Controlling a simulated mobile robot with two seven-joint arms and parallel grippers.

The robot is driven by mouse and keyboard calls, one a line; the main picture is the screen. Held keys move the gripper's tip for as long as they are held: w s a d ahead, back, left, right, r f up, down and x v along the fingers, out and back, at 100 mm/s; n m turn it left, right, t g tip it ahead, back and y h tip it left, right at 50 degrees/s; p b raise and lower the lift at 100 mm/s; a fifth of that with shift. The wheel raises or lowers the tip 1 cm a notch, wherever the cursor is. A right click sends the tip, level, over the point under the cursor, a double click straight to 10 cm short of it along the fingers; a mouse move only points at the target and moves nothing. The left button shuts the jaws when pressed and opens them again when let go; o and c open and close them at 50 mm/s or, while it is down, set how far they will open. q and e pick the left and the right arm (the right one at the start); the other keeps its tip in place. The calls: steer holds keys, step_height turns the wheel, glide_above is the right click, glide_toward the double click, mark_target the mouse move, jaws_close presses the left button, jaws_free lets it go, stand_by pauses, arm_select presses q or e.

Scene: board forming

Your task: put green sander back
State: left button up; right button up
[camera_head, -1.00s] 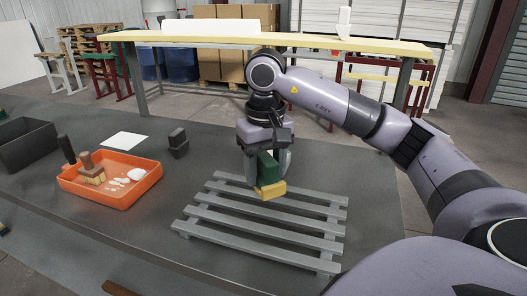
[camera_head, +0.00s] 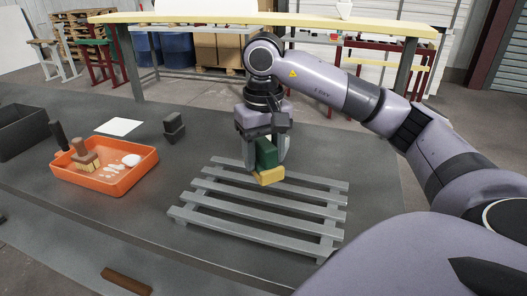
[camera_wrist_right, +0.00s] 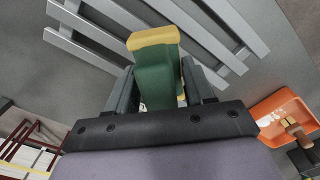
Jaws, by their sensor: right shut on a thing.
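The green sander (camera_head: 265,152) has a dark green body and a yellow pad underneath. My right gripper (camera_head: 265,158) is shut on its green body and holds it upright above the far part of the grey slatted rack (camera_head: 262,218). In the right wrist view the sander (camera_wrist_right: 157,75) sits between the two fingers, its yellow edge facing the slats. Whether the pad touches the rack I cannot tell. My left gripper is not in view.
An orange tray (camera_head: 108,183) with a brush and white pieces stands left of the rack. A dark block (camera_head: 174,127), a white sheet (camera_head: 119,126) and a dark bin (camera_head: 20,131) are on the grey table. A brown bar (camera_head: 127,281) lies at the front.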

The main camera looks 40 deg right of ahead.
step_height(320, 180, down, 3)
steer(key=shift+f+b, duration=0.1)
steer(key=shift+b, duration=0.9)
step_height(320, 180, down, 3)
steer(key=shift+r+b, duration=0.1)
steer(key=shift+b, duration=1.1)
steer(key=shift+f, duration=0.3)
steer(key=shift+f+b, duration=0.3)
steer(key=shift+b, duration=0.15)
steer(key=o, duration=1.6)
